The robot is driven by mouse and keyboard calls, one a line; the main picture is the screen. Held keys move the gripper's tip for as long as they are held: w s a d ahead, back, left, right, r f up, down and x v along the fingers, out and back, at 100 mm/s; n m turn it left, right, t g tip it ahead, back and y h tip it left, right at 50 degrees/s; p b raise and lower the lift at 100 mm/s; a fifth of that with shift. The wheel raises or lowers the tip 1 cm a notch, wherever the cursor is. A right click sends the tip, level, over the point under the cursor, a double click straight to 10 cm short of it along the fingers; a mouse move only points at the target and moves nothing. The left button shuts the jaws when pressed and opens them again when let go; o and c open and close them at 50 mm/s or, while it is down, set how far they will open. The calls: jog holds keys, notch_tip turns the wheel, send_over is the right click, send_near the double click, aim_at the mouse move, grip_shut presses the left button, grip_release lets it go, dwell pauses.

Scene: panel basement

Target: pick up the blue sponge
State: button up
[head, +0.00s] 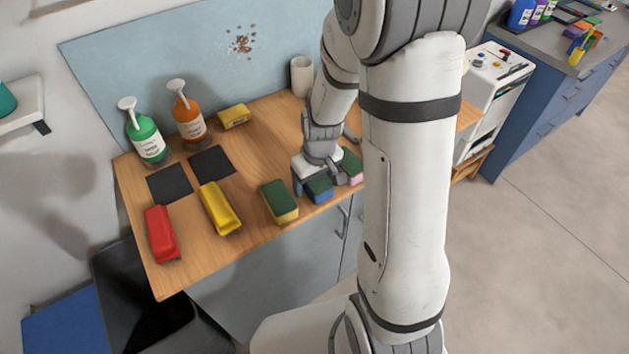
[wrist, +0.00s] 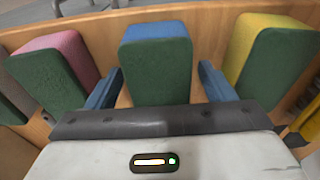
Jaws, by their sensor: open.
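The blue sponge (wrist: 155,65) has a blue body and a dark green scouring face. In the wrist view it stands between the two blue fingers of my gripper (wrist: 160,88), with a small gap visible on each side. In the head view the blue sponge (head: 319,190) lies near the front edge of the wooden counter, partly covered by my gripper (head: 318,180). My gripper is open and low over the counter at the sponge. Whether the fingers touch it cannot be told.
A yellow sponge with a green face (head: 280,201) is left of the blue one, and a pink one (head: 352,166) is right, both close to my fingers. A white cup (head: 302,76) is behind.

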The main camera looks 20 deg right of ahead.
jog(key=c, duration=1.1)
jog(key=shift+r, duration=0.1)
notch_tip(320, 180, up, 10)
jog(key=shift+f+b, duration=0.1)
jog(key=shift+b, duration=0.25)
